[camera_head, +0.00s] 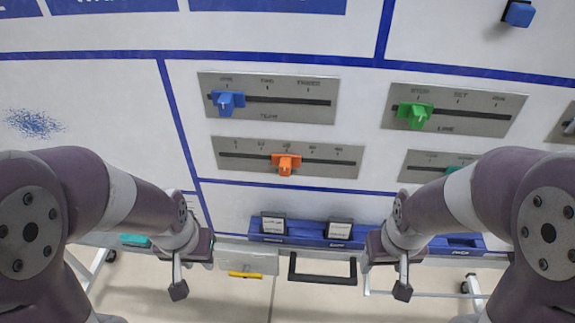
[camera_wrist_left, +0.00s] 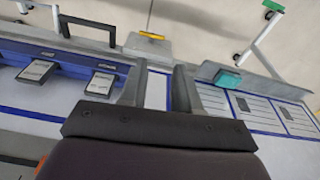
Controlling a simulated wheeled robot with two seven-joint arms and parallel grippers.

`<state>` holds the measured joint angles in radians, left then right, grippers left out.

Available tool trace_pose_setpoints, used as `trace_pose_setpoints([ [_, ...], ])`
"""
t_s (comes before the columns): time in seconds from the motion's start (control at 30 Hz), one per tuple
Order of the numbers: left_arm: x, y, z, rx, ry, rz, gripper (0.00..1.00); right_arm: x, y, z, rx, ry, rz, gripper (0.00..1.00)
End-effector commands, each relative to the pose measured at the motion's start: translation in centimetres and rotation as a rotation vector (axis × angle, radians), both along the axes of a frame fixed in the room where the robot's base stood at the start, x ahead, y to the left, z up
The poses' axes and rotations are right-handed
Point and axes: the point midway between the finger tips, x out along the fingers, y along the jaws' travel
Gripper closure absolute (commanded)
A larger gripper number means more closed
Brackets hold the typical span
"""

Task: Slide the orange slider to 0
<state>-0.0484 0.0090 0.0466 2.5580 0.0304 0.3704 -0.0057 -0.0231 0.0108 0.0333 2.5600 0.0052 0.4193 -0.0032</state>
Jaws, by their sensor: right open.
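The orange slider (camera_head: 286,163) sits near the middle mark of a grey scale plate (camera_head: 335,169) on the white panel. The scale's small labels are too blurred to read fully. An orange patch shows at the lower left edge of the left wrist view, mostly hidden by my gripper body. My left gripper (camera_head: 178,289) is below and left of the slider, apart from it; the left wrist view shows its two fingers (camera_wrist_left: 160,88) spread with nothing between them. My right gripper (camera_head: 402,290) is below and right of the slider, open and empty.
A blue slider (camera_head: 228,102) sits on the plate above, and a green slider (camera_head: 414,115) on the plate to the right. Below are a blue tray (camera_head: 312,238) with grey-topped blocks, a black handle (camera_head: 322,278) and a yellow piece (camera_head: 246,275).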

Motion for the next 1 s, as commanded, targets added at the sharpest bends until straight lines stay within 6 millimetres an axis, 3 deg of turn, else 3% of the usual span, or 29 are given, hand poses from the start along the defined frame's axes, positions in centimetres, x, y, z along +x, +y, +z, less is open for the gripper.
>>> trace_pose_setpoints([
  [0.07,1.8,-2.8,-1.1,-0.037,-0.110,-0.030,0.49,0.0,0.0,-0.9,0.000,0.000,0.000,0.38],
  [0.17,5.1,-8.5,-1.9,-0.110,-0.383,-0.059,0.49,0.0,0.0,-2.1,0.000,0.000,0.000,0.38],
  [0.23,6.8,-11.9,-1.4,-0.143,-0.606,-0.061,0.49,0.0,0.0,-3.0,0.000,0.000,0.000,0.38],
  [0.33,7.2,-14.6,0.6,-0.144,-0.911,-0.053,0.49,0.0,0.0,-4.0,0.000,0.000,0.000,0.38],
  [0.5,5.4,-15.6,4.8,-0.099,-1.288,-0.051,0.49,0.0,0.0,-4.9,0.000,0.000,0.000,0.38],
  [0.67,4.9,-15.5,6.7,-0.074,-1.409,-0.048,0.49,0.0,0.0,-4.7,0.000,0.000,0.000,0.38],
  [0.77,6.6,-15.5,7.0,-0.069,-1.413,-0.042,0.49,0.0,0.0,-4.1,0.000,0.000,0.000,0.38],
  [1.0,12.9,-16.1,7.1,-0.072,-1.411,-0.042,0.49,0.0,0.0,-2.4,0.000,0.000,0.000,0.38],
])
